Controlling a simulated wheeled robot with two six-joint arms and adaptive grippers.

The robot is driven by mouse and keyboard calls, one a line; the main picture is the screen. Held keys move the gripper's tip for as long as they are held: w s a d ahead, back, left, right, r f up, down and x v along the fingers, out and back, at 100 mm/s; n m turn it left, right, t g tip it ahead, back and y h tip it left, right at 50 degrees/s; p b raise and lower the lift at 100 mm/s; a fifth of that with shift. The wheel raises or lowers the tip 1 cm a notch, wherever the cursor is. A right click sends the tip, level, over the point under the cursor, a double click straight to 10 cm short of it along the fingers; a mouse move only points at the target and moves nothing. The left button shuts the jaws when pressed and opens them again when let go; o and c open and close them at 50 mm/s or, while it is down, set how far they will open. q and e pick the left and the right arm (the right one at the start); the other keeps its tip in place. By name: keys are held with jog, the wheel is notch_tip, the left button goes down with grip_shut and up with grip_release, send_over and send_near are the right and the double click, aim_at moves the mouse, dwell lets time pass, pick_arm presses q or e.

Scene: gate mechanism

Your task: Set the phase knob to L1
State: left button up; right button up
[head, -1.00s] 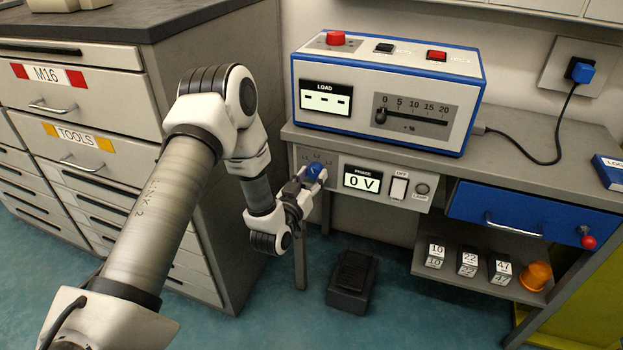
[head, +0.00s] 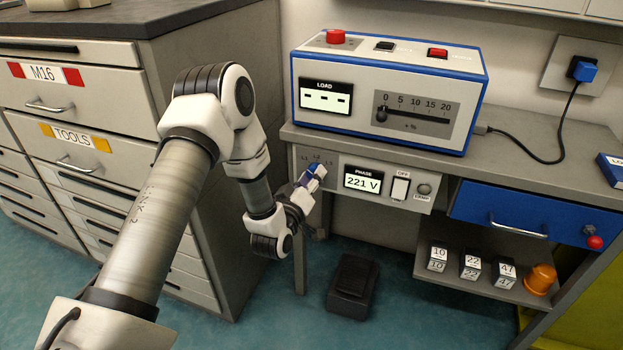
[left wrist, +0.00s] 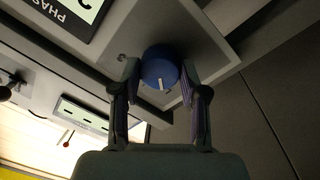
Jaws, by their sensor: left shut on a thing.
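The blue phase knob (head: 314,171) sits on the small panel under the bench top, with L1, L2 and L3 labels around it. My left gripper (head: 307,184) is shut on the knob and partly hides it in the head view. In the left wrist view the knob (left wrist: 160,70) lies between the two fingers (left wrist: 160,88), with a white pointer mark on its face. The PHASE display (head: 362,182) beside it reads 221 V. Which label the pointer meets is hard to tell. My right gripper is not in view.
The OFF switch (head: 401,188) and a small lamp (head: 424,189) are right of the display. A blue-edged load unit (head: 388,90) stands on the bench (head: 545,150). A drawer cabinet (head: 215,250) stands close to my left arm. A black pedal (head: 352,285) is on the floor.

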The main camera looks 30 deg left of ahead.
pick_arm(q)
jog(key=shift+r, duration=0.1)
jog(key=o, duration=1.1)
jog(key=shift+o, duration=0.2)
jog(key=v, duration=1.1)
jog(key=shift+s, duration=0.4)
